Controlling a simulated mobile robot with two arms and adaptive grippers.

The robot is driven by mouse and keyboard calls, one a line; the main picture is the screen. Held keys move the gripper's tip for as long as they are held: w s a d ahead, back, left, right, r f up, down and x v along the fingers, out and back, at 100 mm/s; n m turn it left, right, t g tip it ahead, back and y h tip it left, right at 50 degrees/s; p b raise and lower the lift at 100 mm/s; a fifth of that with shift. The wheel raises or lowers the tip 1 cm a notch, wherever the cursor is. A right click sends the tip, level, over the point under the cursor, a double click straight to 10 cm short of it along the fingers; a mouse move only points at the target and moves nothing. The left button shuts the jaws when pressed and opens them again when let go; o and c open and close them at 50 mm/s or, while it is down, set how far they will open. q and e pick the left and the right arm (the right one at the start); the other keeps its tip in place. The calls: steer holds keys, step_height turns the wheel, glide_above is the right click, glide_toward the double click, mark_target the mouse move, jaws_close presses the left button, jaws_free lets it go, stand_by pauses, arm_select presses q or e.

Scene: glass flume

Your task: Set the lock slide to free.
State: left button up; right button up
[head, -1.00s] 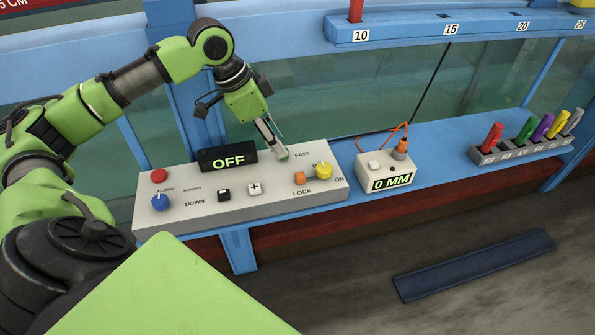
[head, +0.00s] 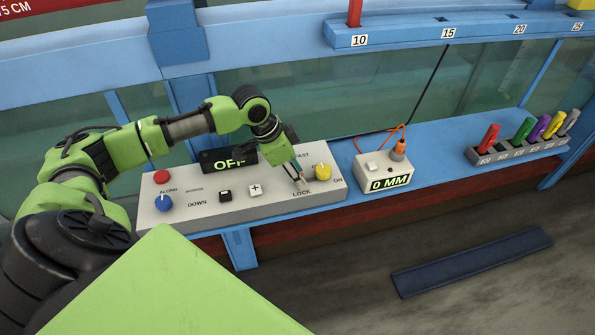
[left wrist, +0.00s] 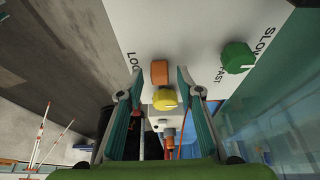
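The lock slide is a small orange block (left wrist: 159,73) by the LOCK lettering on the grey control box (head: 278,204). In the left wrist view it lies between my open fingers, with a gap on each side. In the head view my left gripper (head: 301,183) points down at the LOCK lettering, and its fingers hide the orange block. I cannot tell how far down the fingertips reach around it. No FREE lettering is readable. My right gripper is not in view.
A yellow knob (head: 323,171) is close beside the slide. A green knob (left wrist: 237,57) sits by SLOW and FAST. A small box reading 0 MM (head: 389,184) with an orange cable is to the right.

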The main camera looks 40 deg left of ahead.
arm_select(q)
jaws_close()
steer(key=shift+s+a+r+p, duration=0.1)
steer(key=shift+s+a+p, duration=0.55)
steer(key=shift+p, duration=0.1)
steer(key=shift+s+a, duration=0.1)
steer(key=shift+s, duration=0.15)
steer(key=shift+w, duration=0.1)
jaws_free()
steer(key=shift+a, duration=0.1)
